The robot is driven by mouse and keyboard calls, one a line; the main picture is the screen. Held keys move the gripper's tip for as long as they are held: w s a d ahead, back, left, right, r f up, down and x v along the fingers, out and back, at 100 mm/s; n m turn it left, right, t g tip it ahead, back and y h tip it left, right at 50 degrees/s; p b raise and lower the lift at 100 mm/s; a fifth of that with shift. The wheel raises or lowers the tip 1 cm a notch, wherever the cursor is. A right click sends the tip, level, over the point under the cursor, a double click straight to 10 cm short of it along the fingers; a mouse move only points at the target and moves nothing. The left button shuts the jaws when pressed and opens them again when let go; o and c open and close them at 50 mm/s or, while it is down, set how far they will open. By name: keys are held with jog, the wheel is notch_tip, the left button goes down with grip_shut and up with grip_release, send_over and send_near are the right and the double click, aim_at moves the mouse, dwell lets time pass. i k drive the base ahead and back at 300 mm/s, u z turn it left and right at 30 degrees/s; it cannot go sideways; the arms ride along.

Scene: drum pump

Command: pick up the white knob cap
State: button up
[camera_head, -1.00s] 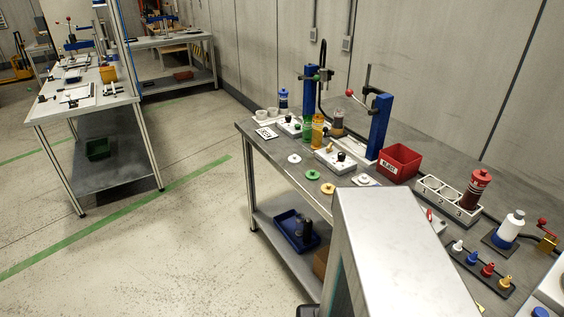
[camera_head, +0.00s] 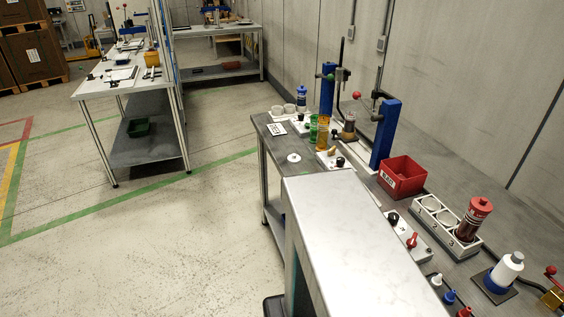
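A small white cap (camera_head: 435,280), which I take for the white knob cap, stands on the bench (camera_head: 386,194) near the bottom right. It is the farthest of a row, with a blue cap (camera_head: 449,297) and a red cap (camera_head: 464,311) nearer to me. The red one is cut by the picture's bottom edge. My gripper is not in view.
A red bin (camera_head: 402,178), a white holder with round wells (camera_head: 432,214), a red-capped bottle (camera_head: 472,222) and a white bottle (camera_head: 505,272) stand around the caps. A blue press post (camera_head: 385,134) rises farther back. Open floor (camera_head: 150,240) lies left.

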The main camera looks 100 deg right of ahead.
aim_at(294, 159)
jog(key=z, duration=0.15)
jog(key=k, duration=0.1)
jog(key=z, duration=0.25)
jog(key=i, duration=1.45)
jog(key=z, duration=0.75)
jog(key=i, duration=0.95)
jog(key=z, duration=0.75)
jog(key=i, duration=0.85)
jog(key=z, duration=0.7)
jog(key=i, duration=0.65)
jog(key=z, duration=0.85)
jog(key=i, duration=0.55)
jog(key=z, duration=0.65)
jog(key=i, duration=0.65)
jog(key=z, duration=0.25)
